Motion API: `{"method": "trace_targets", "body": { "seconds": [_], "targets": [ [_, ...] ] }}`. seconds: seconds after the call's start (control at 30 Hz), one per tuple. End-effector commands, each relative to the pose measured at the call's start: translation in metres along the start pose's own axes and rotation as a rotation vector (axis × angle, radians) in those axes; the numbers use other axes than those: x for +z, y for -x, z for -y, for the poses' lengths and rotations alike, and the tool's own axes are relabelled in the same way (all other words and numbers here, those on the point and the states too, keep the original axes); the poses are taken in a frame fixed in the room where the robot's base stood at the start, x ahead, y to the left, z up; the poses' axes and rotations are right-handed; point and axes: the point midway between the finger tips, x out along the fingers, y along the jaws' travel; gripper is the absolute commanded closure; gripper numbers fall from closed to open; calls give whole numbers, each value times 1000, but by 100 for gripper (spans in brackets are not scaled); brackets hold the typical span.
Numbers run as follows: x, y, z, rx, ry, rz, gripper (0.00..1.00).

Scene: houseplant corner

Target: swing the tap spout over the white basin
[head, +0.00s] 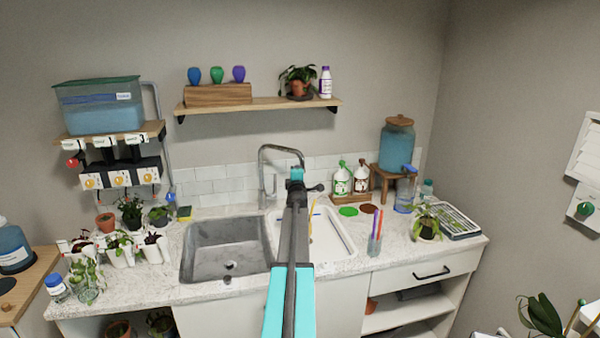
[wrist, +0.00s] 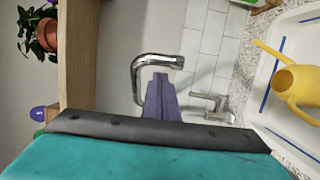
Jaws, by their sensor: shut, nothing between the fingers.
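The chrome tap (head: 262,172) stands behind the two basins. Its arched spout (head: 281,148) points to the right, toward the white basin's side, and my arm hides its end in the head view. In the wrist view, turned sideways, the spout (wrist: 137,75) curves around my gripper's tips, and its open end shows just above them. The white basin (head: 346,240) is on the right of the sink and is partly hidden by my arm. My gripper (head: 296,174) is shut and empty, between the spout's end and the tap body in the wrist view (wrist: 162,92). I cannot tell whether it touches the spout.
A grey basin (head: 210,262) is on the left. A yellow watering can (wrist: 298,88) stands in the white basin. A wooden shelf (head: 258,104) hangs above.

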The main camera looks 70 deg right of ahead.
Motion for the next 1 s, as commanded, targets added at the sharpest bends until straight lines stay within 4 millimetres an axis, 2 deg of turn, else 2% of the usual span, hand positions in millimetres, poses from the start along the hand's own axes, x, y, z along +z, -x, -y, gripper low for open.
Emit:
{"method": "trace_targets", "body": {
  "seconds": [0.33, 0.8, 1.0],
  "targets": [
    [21, 13, -1, -3, 0, 0, 100],
    [78, 38, 2, -3, 1, -2, 100],
    [87, 42, 3, -3, 0, -3, 100]
  ]
}}
